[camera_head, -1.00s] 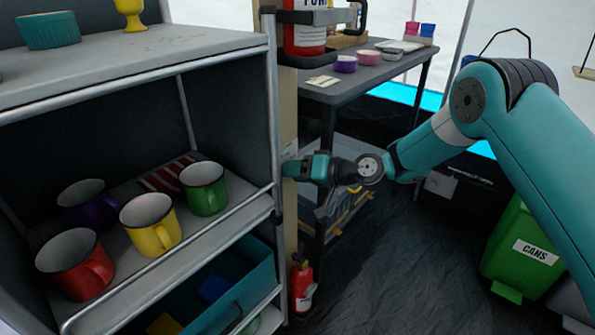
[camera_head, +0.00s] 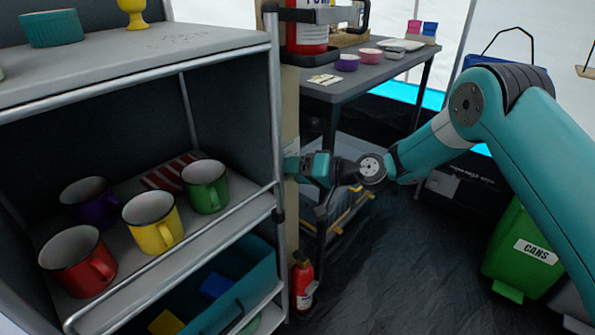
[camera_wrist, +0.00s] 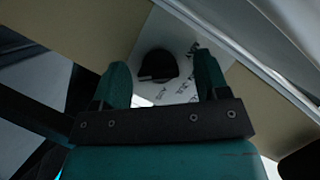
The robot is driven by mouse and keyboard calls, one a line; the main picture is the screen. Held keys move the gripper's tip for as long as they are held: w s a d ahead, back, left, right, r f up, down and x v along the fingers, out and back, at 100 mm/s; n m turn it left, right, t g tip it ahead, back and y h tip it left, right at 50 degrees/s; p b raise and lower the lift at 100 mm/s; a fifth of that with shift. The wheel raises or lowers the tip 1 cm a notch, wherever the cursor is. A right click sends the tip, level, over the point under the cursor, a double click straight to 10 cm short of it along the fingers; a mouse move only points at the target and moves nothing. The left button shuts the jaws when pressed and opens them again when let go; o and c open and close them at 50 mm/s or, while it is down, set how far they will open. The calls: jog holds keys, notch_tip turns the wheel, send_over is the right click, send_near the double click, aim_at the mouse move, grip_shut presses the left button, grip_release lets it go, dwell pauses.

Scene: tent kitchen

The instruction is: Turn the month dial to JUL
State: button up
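The month dial is a dark round knob (camera_wrist: 158,66) on a white label panel (camera_wrist: 148,42) in the wrist view. A pale pointer mark on the knob lies toward the left of the picture. Small dark month labels (camera_wrist: 192,84) show on the panel to the right of and below the knob, too small and tilted to read surely. My gripper (camera_wrist: 161,60) has its two teal fingers apart, one on each side of the knob, with visible gaps. In the head view my gripper (camera_head: 291,168) is at the post beside the shelf; the dial is hidden there.
The metal shelf (camera_head: 277,130) with several mugs stands close at left of my gripper. A grey table (camera_head: 345,88) with bowls is behind. A fire extinguisher (camera_head: 302,284) stands below. A green CANS bin (camera_head: 520,250) is at right; the dark floor between is clear.

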jog(key=shift+d, duration=0.1)
jog(key=p+v, duration=0.3)
jog(key=v, duration=1.4)
jog(key=shift+d, duration=0.15)
jog(key=shift+s+r, duration=0.1)
jog(key=s+a+r+n+g+h, duration=0.2)
jog(key=s+r, duration=0.3)
jog(key=s, duration=0.2)
jog(key=s+a+r+n+g+h, duration=0.2)
jog(key=s+r+g+h, duration=0.1)
jog(key=s+r, duration=0.35)
jog(key=s+d+r+h+p, duration=0.1)
jog(key=s+d+r+h, duration=0.15)
jog(key=s, duration=0.65)
jog(key=s+d+r+h+p, duration=0.1)
jog(key=s+d+r+h, duration=0.15)
jog(key=s, duration=0.55)
notch_tip(320, 180, up, 29)
jog(key=p, duration=2.9)
jog(key=shift+d+m, duration=0.3)
jog(key=shift+d, duration=0.05)
